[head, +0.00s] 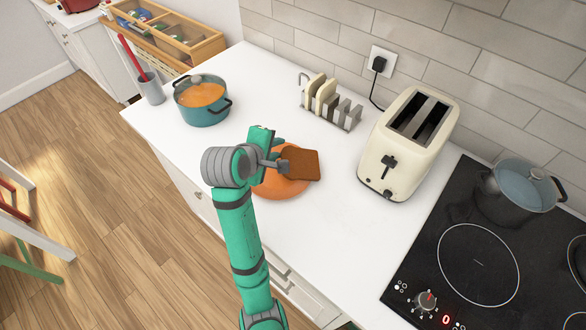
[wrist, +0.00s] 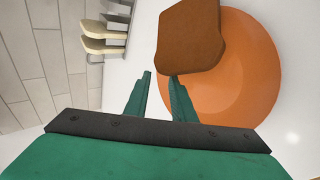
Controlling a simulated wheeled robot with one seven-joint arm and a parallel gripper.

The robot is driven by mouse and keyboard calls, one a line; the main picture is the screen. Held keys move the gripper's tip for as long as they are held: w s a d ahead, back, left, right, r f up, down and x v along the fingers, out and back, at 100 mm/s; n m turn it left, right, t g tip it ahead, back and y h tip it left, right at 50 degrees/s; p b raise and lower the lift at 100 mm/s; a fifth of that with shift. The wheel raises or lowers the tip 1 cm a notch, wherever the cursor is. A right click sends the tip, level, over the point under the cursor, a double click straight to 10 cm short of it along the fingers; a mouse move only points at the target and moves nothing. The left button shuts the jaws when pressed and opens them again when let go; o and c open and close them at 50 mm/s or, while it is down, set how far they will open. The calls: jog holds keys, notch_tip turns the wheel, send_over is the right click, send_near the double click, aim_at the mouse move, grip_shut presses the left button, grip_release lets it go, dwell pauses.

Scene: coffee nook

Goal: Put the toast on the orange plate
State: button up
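The brown toast (head: 301,164) lies over the upper right part of the orange plate (head: 268,207) and sticks out past its rim. In the wrist view, the toast (wrist: 190,35) covers the upper left part of the plate (wrist: 245,85), with one side beyond the rim. I cannot tell whether it lies flat or is slightly tilted. My gripper (wrist: 160,76) is open, with a gap between its fingertips and nothing seen clamped there. Its tips are close to the toast's near edge; contact is unclear. In the head view, my gripper (head: 280,163) is beside the toast and my arm hides part of the plate.
A toast rack (head: 337,108) with pale bread slices (head: 319,90) stands behind. A cream toaster (head: 405,150) is to the right, before a black hob (head: 470,245) with a pot (head: 525,187). A teal pot (head: 203,105) stands left. The counter between plate and toaster is clear.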

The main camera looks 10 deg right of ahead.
jog(key=shift+v, duration=2.4)
notch_tip(320, 180, up, 8)
jog(key=s+a, duration=0.1)
jog(key=shift+s, duration=0.4)
jog(key=shift+s+a+f, duration=0.1)
jog(key=shift+s+a, duration=0.05)
jog(key=shift+s, duration=0.05)
